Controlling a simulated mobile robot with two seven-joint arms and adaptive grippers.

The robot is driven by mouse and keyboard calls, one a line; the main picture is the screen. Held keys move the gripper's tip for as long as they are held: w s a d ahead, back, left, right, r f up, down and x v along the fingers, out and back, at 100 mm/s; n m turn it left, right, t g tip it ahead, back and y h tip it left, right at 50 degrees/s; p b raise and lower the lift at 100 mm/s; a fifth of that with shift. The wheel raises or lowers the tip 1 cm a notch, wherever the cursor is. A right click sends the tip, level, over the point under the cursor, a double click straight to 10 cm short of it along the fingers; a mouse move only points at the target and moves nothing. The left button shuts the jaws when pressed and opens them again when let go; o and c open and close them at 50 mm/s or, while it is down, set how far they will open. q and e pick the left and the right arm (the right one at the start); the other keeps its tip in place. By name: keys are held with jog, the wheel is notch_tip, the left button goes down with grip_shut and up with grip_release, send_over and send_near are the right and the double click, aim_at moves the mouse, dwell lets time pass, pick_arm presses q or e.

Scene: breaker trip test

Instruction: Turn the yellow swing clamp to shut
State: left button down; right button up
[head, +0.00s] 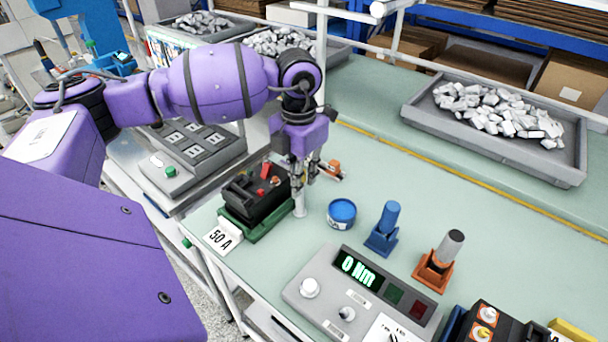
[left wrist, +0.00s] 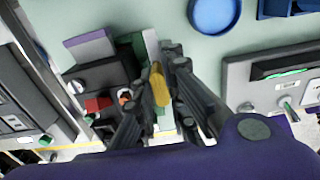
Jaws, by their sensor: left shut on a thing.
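In the head view my left gripper (head: 304,182) reaches down at the right side of the black breaker (head: 253,193). The breaker sits in a green holder (head: 262,231) beside a "50 A" label (head: 222,237). In the left wrist view the yellow swing clamp (left wrist: 158,84) is between the fingers of my left gripper (left wrist: 165,88), which are shut on it. The clamp is hidden behind the gripper in the head view. The breaker shows just left of the fingers in the left wrist view (left wrist: 98,72). My right gripper is not in view.
A blue tin (head: 341,213), a blue tool in its holder (head: 386,226) and a grey-handled tool in an orange holder (head: 441,262) stand to the right. A meter (head: 362,290) reading "0 Nm" stands in front. A grey tray (head: 478,157) of parts is at the back right.

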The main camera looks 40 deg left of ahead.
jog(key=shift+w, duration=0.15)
pick_arm(q)
jog(key=shift+n+p, duration=0.3)
jog(key=shift+n, duration=0.8)
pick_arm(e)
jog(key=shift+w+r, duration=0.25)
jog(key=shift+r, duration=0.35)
pick_arm(q)
jog(key=shift+n+p, duration=0.35)
jog(key=shift+n, duration=0.45)
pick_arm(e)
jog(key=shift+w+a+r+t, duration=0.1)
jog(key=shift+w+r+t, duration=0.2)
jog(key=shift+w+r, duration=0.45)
